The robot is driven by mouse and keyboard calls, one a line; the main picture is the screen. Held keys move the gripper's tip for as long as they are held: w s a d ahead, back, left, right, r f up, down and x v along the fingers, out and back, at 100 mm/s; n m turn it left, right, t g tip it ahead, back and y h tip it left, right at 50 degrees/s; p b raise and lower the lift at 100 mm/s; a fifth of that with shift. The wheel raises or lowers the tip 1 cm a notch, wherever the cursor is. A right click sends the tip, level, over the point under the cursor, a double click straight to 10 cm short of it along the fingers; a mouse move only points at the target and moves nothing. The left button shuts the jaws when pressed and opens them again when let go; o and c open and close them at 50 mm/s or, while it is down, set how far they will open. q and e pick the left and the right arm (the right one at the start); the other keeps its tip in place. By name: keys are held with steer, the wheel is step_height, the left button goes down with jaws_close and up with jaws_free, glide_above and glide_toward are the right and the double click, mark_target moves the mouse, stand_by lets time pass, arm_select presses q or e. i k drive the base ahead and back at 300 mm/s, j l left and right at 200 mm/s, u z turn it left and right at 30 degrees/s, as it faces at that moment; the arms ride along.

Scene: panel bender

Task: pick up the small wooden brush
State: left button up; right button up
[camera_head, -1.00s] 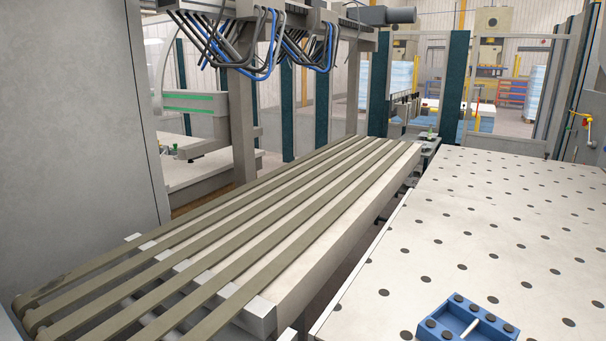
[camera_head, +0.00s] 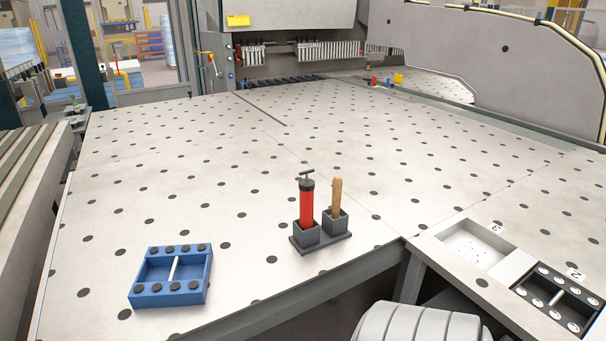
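A wooden handle, apparently the small wooden brush (camera_head: 337,197), stands upright in the right cup of a dark grey two-cup holder (camera_head: 322,243) on the perforated table. Its lower end is hidden inside the cup, so no bristles show. A red pump-like tool (camera_head: 306,207) with a black T-handle stands in the left cup, close beside it. Neither of my grippers is in the head view.
A blue tray (camera_head: 184,299) with black knobs and a white rod lies left of the holder. A side stand at right holds a light tray (camera_head: 470,249) and a black tray (camera_head: 557,300) with white discs. The table (camera_head: 215,150) behind the holder is mostly clear.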

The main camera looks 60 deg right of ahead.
mark_target(337, 183)
steer(key=z, duration=0.4)
steer(key=l+z, duration=0.1)
steer(key=z, duration=0.7)
steer(key=l+z, duration=0.1)
steer(key=z, duration=0.3)
steer(key=l+z, duration=0.1)
steer(key=z, duration=0.35)
